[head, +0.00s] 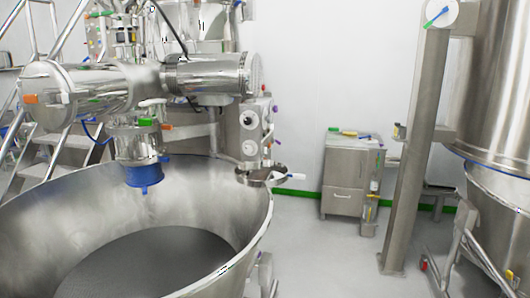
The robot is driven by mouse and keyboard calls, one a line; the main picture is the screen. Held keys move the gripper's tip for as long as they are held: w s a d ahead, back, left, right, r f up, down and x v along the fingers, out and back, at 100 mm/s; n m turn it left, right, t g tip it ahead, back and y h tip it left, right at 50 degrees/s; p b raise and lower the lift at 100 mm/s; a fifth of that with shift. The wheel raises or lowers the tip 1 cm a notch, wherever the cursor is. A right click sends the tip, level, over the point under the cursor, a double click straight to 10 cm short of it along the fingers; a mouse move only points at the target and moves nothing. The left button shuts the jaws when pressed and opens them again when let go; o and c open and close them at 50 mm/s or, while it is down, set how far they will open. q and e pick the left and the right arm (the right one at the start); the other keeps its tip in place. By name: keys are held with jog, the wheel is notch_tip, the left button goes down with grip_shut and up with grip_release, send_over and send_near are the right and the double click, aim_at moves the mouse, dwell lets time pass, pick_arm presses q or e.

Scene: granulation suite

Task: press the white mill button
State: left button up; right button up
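I cannot pick out the white mill button for certain. The steel mill machinery (205,75) stands at the upper left, a horizontal cylinder over a large bowl. A narrow grey panel (257,135) on its right side carries a white round part with a dark centre (250,119) and a paler round part (250,148) below it. Either part is too small to identify as the button. Neither of my grippers is in the head view, and nothing is seen touching the panel.
A large open steel bowl (255,215) with dark grey contents fills the lower left. A white-tipped handle (290,176) juts right near its rim. A steel cabinet (351,178) stands at the back. A post (413,150) and large vessel (495,90) stand right. Floor between is clear.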

grip_shut()
dwell(1.3)
